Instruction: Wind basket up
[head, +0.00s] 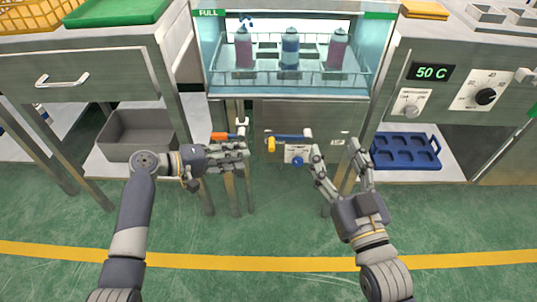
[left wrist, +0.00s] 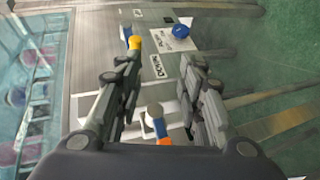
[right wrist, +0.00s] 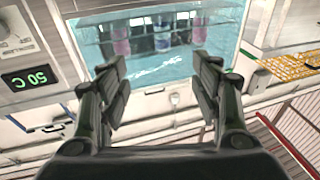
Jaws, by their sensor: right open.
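The wire basket (head: 267,76) sits in the glass-fronted water bath, with pink and blue cans (head: 290,50) upright in it. A crank with an orange grip (head: 220,136) and a pale knob is on the bath's front at left; it also shows in the left wrist view (left wrist: 162,141). My left gripper (head: 246,151) is just below the crank in the head view. In the left wrist view its fingers (left wrist: 160,85) are spread, with the crank's pale knob between them. My right gripper (head: 335,146) is open and empty before the cabinet; its fingers also show apart in the right wrist view (right wrist: 157,75).
A yellow-and-blue lever (head: 271,145) and a blue knob (head: 297,160) are on the cabinet front between my grippers. A grey bin (head: 135,150) stands on the left shelf and a blue tray (head: 405,165) on the right one. The green floor in front is clear.

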